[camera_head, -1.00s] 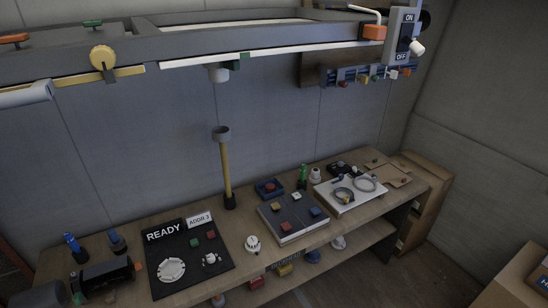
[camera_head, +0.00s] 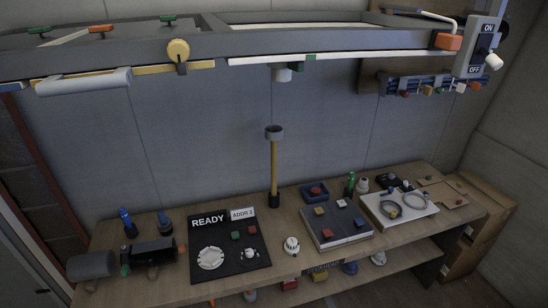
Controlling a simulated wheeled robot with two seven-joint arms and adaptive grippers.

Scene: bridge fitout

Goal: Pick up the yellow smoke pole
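The yellow smoke pole (camera_head: 274,168) stands upright near the back edge of the wooden bench (camera_head: 285,262). It is a thin yellow rod with a grey cup-shaped head (camera_head: 274,132) at the top and a black foot (camera_head: 274,200) on the bench. Nothing is touching or covering it. Neither of my grippers shows in the head view.
A black board marked READY (camera_head: 229,267) lies left of the pole; a grey panel with coloured blocks (camera_head: 334,240) lies right. A white detector (camera_head: 291,246) sits in front. An overhead frame (camera_head: 330,43) hangs above, with a white fitting (camera_head: 282,74) over the pole.

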